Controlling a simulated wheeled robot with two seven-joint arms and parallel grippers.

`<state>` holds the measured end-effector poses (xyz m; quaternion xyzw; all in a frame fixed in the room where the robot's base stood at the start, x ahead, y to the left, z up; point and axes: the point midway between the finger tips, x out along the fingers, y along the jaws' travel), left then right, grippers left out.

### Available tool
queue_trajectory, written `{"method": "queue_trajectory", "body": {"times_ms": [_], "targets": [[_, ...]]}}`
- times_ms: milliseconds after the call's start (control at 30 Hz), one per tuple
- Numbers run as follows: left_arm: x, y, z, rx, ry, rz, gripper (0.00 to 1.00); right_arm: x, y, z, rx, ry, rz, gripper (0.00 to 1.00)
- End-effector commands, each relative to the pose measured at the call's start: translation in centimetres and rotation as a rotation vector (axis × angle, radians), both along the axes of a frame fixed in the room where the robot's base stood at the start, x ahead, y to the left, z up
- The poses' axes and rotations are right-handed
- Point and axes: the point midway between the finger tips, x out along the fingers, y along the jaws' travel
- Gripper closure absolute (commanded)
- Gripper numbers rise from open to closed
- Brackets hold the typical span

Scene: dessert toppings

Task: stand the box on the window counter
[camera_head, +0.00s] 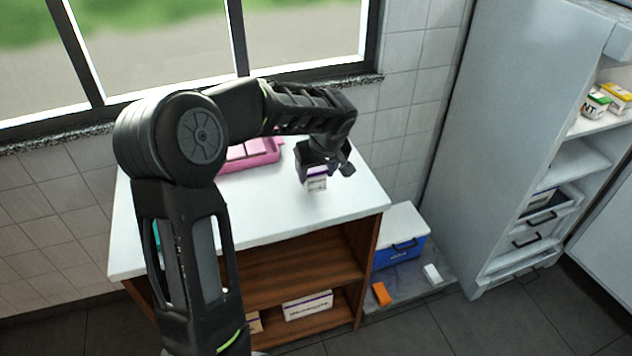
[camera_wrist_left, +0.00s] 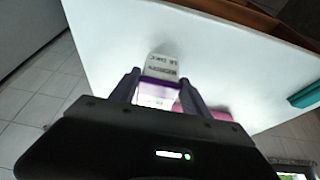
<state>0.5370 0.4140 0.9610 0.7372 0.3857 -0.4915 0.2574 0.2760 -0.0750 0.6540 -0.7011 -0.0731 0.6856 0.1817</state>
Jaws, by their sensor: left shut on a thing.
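The box (camera_head: 316,184) is small, white and purple, with printed text on it. My left gripper (camera_head: 318,168) is shut on it over the right part of the white window counter (camera_head: 260,218). In the left wrist view the box (camera_wrist_left: 160,72) sits between the two fingers of my left gripper (camera_wrist_left: 158,88), with the white counter top (camera_wrist_left: 110,30) behind it. The box looks close to the counter top; I cannot tell whether it touches. The gripper hides its upper part in the head view. My right gripper is not in view.
A pink tray (camera_head: 262,164) with pink things in it lies on the counter behind my left arm. A teal thing (camera_wrist_left: 304,94) lies near the counter's edge. A blue and white cooler (camera_head: 398,250) and an open fridge (camera_head: 520,120) stand at the right. The counter's front right is clear.

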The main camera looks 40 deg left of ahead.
Motion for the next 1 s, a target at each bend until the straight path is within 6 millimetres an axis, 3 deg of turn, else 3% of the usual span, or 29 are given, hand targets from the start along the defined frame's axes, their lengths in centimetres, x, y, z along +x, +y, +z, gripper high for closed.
{"method": "queue_trajectory", "body": {"times_ms": [300, 700, 733, 1000], "targets": [[0.0, 0.0, -3.5, -0.001, 0.002, -0.002, 1.0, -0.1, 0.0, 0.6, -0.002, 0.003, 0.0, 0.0], [0.0, 0.0, -4.0, 0.0, 0.0, -0.001, 1.0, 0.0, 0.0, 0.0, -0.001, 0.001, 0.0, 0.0], [0.0, 0.0, -4.0, -0.001, 0.001, -0.001, 0.44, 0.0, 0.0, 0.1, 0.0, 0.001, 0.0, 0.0], [0.0, 0.0, -3.9, -0.001, 0.001, -0.001, 0.24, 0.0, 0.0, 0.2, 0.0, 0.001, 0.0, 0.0]]}}
